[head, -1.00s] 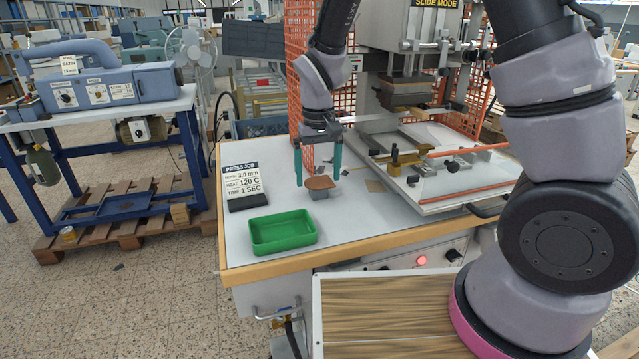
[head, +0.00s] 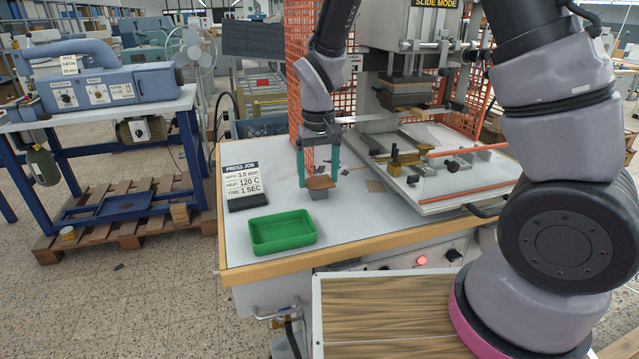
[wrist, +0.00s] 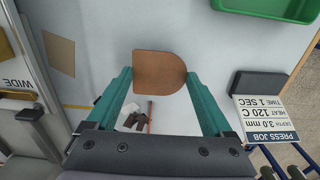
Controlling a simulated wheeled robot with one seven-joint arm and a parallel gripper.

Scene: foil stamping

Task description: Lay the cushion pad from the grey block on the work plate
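The cushion pad (head: 320,183) is a thin brown piece with one rounded end. It lies on top of the small grey block (head: 318,194) on the press table. My gripper (head: 318,172) points down over it, with one teal finger on each side. In the wrist view the pad (wrist: 160,72) spans the gap between the fingertips (wrist: 160,75), and both tips appear to touch its edges. The pad hides the block there. The pale work plate (head: 470,178) of the press slide lies to the right, with clamps and orange-red bars on it.
A green tray (head: 282,232) stands at the table's front left, with the press job sign (head: 243,185) behind it. A flat tan square (head: 374,186) lies between the block and the slide. The press head (head: 405,90) hangs above the slide. Small dark items lie behind the block.

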